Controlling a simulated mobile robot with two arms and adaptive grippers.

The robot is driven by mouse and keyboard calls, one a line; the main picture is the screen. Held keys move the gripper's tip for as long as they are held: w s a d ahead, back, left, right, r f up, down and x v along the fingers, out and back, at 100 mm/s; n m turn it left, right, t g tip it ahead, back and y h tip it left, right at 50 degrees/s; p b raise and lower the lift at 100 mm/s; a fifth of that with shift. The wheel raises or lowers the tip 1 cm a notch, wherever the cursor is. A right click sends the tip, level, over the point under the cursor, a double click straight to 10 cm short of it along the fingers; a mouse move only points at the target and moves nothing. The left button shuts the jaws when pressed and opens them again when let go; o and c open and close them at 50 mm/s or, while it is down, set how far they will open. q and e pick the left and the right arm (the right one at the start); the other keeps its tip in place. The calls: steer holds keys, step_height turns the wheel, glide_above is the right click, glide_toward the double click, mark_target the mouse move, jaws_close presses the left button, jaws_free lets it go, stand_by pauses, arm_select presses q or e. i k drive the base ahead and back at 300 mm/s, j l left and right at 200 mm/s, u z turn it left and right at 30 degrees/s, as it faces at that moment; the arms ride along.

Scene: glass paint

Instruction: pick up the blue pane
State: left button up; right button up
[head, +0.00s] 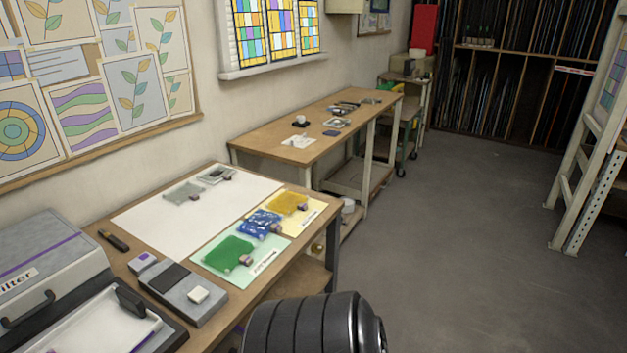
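The blue pane (259,221) lies on the near worktable, between the green pane (229,251) and the amber pane (287,202). It is mottled blue with pale patches, and a small knob-like piece sits at its right edge. Pale green and yellow sheets with labels lie under the row of panes. Neither of my grippers is in view. A black rounded part of my own arm shows at the bottom, in front of the table's near right corner.
Two greyish panes (183,193) lie on the white sheet (160,222) behind. A flat grey device (180,291), a dark-handled tool (113,241) and a large grey machine (45,258) occupy the table's left. A second table (250,145) stands beyond. Open floor (450,230) lies to the right.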

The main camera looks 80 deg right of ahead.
mark_target(261, 222)
steer(key=z, duration=2.45)
steer(key=i+l+z, duration=0.1)
steer(key=z, duration=0.25)
steer(key=i+l+z, duration=0.1)
steer(key=z, duration=0.3)
steer(key=i+z, duration=0.15)
steer(key=z, duration=0.2)
steer(key=i, duration=0.75)
steer(key=i+u, duration=0.1)
steer(key=i, duration=0.65)
steer(key=i+l, duration=0.15)
steer(key=i, duration=0.55)
steer(key=i+l+u, duration=0.1)
steer(key=i, duration=0.65)
steer(key=i+l, duration=0.15)
steer(key=i, duration=0.6)
steer(key=i+u, duration=0.15)
steer(key=u, duration=1.85)
